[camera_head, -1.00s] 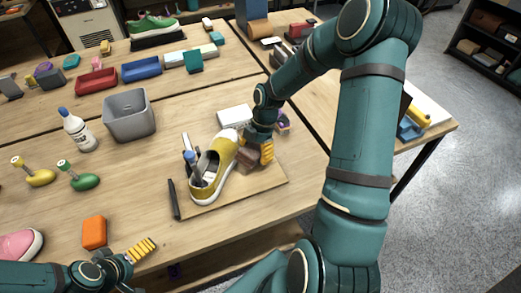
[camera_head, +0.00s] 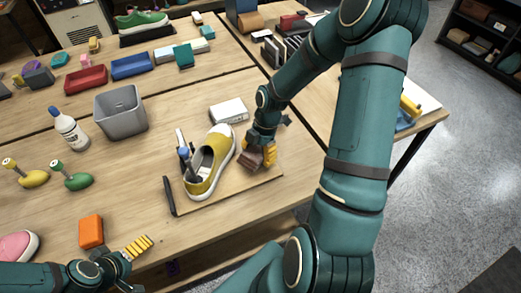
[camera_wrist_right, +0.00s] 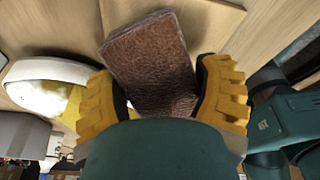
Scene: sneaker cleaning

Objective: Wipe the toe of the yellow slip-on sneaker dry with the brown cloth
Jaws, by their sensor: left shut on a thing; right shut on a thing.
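The yellow slip-on sneaker (camera_head: 211,160) lies on a thin tan board (camera_head: 258,182), its white toe (camera_head: 224,131) pointing to the back. The white toe also shows at the left of the right wrist view (camera_wrist_right: 38,95). My right gripper (camera_head: 263,158) is to the right of the sneaker, shut on the brown cloth (camera_head: 252,160). The cloth (camera_wrist_right: 150,62) looks like a folded block between the yellow fingers in the wrist view, apart from the toe. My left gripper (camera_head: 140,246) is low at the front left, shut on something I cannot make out.
A white box (camera_head: 229,110) stands behind the toe. A dark rod (camera_head: 169,196) lies at the board's left edge. An orange block (camera_head: 91,231), grey bin (camera_head: 121,112) and white bottle (camera_head: 70,131) stand to the left. The table's front edge is close to the board.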

